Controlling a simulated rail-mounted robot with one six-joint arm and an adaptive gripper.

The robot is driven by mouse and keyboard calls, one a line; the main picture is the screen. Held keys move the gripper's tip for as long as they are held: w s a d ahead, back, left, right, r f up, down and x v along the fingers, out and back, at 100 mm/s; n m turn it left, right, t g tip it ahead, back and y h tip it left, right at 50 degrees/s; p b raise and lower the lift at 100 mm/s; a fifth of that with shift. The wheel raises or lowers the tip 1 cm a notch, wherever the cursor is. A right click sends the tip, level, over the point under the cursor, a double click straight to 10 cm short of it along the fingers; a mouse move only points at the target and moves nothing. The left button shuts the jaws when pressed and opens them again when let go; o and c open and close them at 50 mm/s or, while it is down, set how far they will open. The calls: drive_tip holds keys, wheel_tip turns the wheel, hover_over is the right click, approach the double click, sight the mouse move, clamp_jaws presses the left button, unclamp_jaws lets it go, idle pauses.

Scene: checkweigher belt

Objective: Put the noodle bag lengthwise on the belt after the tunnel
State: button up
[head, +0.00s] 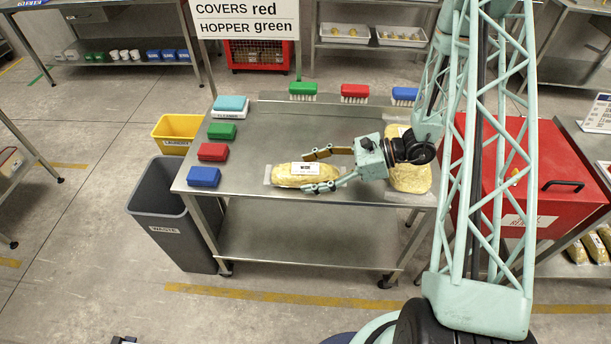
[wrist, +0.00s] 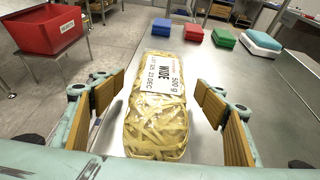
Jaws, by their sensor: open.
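A noodle bag (head: 293,175) with a white label lies flat on the steel table, its long side running left to right in the head view. In the wrist view the noodle bag (wrist: 157,116) lies lengthwise between the fingers, its label reading "WIDE" and "500 g". My gripper (head: 320,170) is open, with one finger on each side of the bag; gaps show beside the bag in the wrist view (wrist: 169,112). Another yellow bag (head: 410,179) lies behind the gripper at the table's right end, partly hidden. I cannot make out the belt or the tunnel.
The steel table (head: 262,143) carries red, green and blue blocks along its left edge and brushes at the back. A grey waste bin (head: 165,205) and a yellow bin (head: 176,132) stand left. A red box (head: 500,170) stands right.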

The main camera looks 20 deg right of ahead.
sight(298, 168)
drive_tip(key=shift+w+a+f, duration=0.2)
drive_tip(key=shift+a+f, duration=0.05)
drive_tip(key=shift+a, duration=0.4)
drive_tip(key=c, duration=1.2)
drive_tip(key=shift+r, duration=0.2)
drive_tip(key=shift+r+p, duration=0.3)
drive_tip(key=shift+r, duration=1.15)
drive_tip(key=shift+s+d+r, duration=0.1)
drive_tip(key=shift+s+r, duration=0.05)
drive_tip(key=shift+r, duration=0.05)
drive_tip(key=s+d, duration=0.2)
drive_tip(key=s, duration=0.2)
drive_tip(key=s+d+r, duration=0.1)
drive_tip(key=s+d, duration=0.1)
drive_tip(key=s, duration=0.3)
drive_tip(key=s+d+p, duration=0.1)
drive_tip(key=s+d, duration=0.1)
drive_tip(key=s, duration=0.3)
drive_tip(key=shift+s+d+r, duration=0.1)
drive_tip(key=shift+s+r, duration=0.05)
